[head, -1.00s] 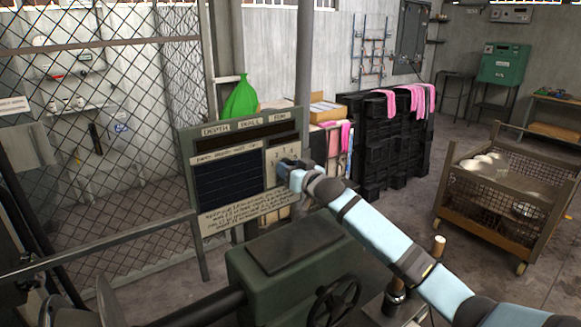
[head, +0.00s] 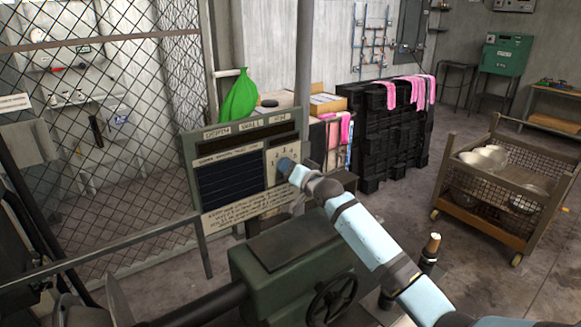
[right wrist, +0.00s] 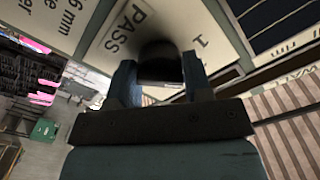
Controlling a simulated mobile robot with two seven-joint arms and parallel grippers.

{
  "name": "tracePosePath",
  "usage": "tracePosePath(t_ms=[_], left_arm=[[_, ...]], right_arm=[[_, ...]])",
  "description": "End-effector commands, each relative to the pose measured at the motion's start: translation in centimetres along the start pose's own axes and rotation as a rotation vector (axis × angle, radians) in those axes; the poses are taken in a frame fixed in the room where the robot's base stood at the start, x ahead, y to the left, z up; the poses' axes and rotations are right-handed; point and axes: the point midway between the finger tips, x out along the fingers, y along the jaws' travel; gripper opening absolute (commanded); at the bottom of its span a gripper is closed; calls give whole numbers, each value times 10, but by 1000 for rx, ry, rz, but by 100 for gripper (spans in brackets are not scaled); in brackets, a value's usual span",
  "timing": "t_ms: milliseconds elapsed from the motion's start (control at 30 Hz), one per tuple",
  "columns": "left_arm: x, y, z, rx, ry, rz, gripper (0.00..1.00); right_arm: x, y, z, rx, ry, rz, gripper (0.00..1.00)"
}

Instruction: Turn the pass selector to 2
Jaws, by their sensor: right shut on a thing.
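The pass selector is a dark knob (right wrist: 160,62) on a cream plate (right wrist: 125,40) marked PASS, with a 1 visible in the right wrist view. My right gripper (right wrist: 158,85) is shut on the knob, one finger on each side of it. In the head view my right gripper (head: 286,167) is at the right side of the green panel (head: 187,150), over the plate with small numbers along its top. The gripper hides the knob there, and I cannot read which number the knob points to. My left gripper is not in view.
A green machine housing (head: 285,255) with a handwheel (head: 332,300) stands below the panel. A rail (head: 120,246) and wire mesh fence (head: 110,100) are at left. A wheeled cage cart (head: 500,190) with bowls stands at right, with open floor around it.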

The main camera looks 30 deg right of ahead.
Motion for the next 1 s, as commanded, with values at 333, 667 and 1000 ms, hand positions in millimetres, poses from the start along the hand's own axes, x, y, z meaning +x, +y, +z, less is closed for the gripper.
tracePosePath(t_ms=[333, 667, 1000], left_arm=[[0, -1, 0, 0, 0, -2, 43], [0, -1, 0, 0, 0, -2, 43], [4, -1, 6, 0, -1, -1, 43]], right_arm=[[0, 0, 0, 2, 1, 0, 22], [0, 0, 0, 2, 1, 0, 71], [-35, 2, 2, 2, 0, 0, 71]])
